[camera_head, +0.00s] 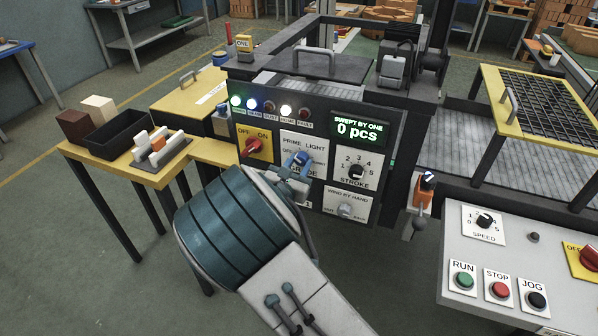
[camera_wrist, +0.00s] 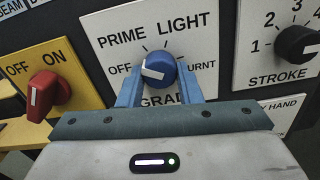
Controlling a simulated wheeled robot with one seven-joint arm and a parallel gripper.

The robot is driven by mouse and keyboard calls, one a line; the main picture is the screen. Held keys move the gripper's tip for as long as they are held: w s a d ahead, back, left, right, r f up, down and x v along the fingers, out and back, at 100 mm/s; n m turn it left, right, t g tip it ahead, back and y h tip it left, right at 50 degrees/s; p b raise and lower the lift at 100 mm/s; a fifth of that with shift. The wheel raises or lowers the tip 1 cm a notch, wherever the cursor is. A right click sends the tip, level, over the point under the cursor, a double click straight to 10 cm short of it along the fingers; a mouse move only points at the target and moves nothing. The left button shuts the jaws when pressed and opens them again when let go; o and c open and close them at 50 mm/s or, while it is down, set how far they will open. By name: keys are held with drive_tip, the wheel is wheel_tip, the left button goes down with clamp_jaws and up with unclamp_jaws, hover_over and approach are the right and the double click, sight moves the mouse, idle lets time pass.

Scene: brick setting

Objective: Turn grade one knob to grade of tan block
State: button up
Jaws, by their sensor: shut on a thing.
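The blue grade knob (camera_wrist: 160,69) sits on a white plate marked OFF, PRIME, LIGHT and a partly hidden BURNT. Its white mark points left, toward OFF. My gripper (camera_wrist: 161,88) has one blue finger on each side of the knob and is shut on it. In the head view the gripper (camera_head: 297,170) covers part of the GRADE plate and the knob (camera_head: 300,158) shows just above it. The tan block (camera_head: 98,108) stands on the yellow side table at the left, next to a dark brown block (camera_head: 74,124).
A red OFF/ON switch (camera_wrist: 46,91) is left of the knob and the black STROKE knob (camera_wrist: 295,43) is to its right. The WIND BY HAND knob (camera_head: 346,210) is below right. The display (camera_head: 357,126) reads 0 pcs. A black tray (camera_head: 118,137) stands on the side table.

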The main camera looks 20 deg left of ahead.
drive_tip(key=m+b, duration=0.1)
drive_tip(key=b, duration=0.1)
drive_tip(key=m+b, duration=0.2)
drive_tip(key=shift+f+m+b, duration=0.3)
drive_tip(key=m+b, duration=0.2)
drive_tip(key=b, duration=0.1)
drive_tip(key=shift+r+b, duration=0.2)
drive_tip(key=shift+b, duration=0.2)
drive_tip(key=shift+r+m, duration=0.1)
drive_tip(key=shift+m, duration=0.3)
drive_tip(key=shift+a, duration=0.1)
drive_tip(key=o, duration=1)
drive_tip(key=shift+c, duration=0.2)
drive_tip(key=s+a, duration=0.1)
drive_tip(key=s, duration=1.2)
drive_tip(key=shift+s, duration=0.4)
